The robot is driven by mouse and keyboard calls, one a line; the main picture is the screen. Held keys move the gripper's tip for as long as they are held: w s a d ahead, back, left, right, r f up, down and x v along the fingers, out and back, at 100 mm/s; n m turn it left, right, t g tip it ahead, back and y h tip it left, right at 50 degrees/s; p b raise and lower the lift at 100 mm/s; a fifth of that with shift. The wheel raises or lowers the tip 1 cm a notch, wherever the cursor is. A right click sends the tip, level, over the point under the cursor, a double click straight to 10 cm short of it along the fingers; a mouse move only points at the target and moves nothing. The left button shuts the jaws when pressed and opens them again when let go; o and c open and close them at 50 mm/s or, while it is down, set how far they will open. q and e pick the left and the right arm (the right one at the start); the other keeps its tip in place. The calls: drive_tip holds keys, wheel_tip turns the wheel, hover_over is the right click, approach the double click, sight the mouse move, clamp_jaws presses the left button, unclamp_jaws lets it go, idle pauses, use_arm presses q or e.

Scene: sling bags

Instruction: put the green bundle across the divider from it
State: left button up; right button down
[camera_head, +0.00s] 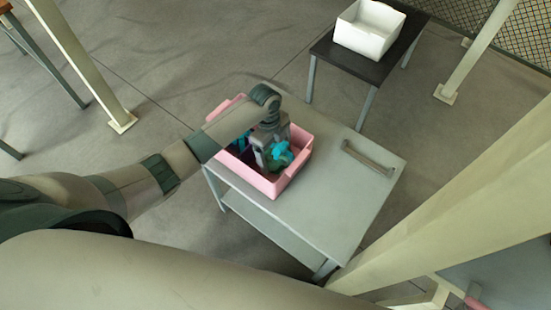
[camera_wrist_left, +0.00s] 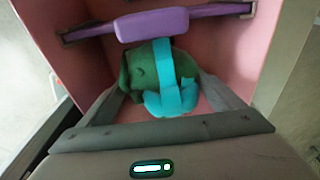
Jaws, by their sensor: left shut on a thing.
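The green bundle (camera_wrist_left: 142,72), with a bright cyan strap around it, is inside the pink bin (camera_wrist_left: 90,65) in the left wrist view. A purple bar with a thick middle (camera_wrist_left: 152,24), seemingly the divider, spans the bin beyond the bundle. My left gripper (camera_wrist_left: 168,88) is shut on the green bundle, one finger on each side. In the head view, my left gripper (camera_head: 268,158) reaches down into the pink bin (camera_head: 264,186), and the bundle's cyan strap (camera_head: 281,154) shows beside it. My arm hides much of the bin's inside. My right gripper is not in view.
The bin stands on a grey cart (camera_head: 325,195) with a raised handle (camera_head: 368,158) at its right. A white bin (camera_head: 368,30) sits on a dark table (camera_head: 405,40) behind. A pale post (camera_head: 470,190) rises at the right. The cart's top right of the bin is clear.

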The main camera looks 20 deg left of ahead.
sight(275, 160)
use_arm(q)
wheel_tip(275, 160, down, 4)
drive_tip(key=shift+r, duration=0.25)
drive_tip(key=shift+f, duration=0.2)
drive_tip(key=shift+f, duration=0.25)
drive_tip(key=o, duration=1.1)
drive_tip(key=shift+r, duration=0.15)
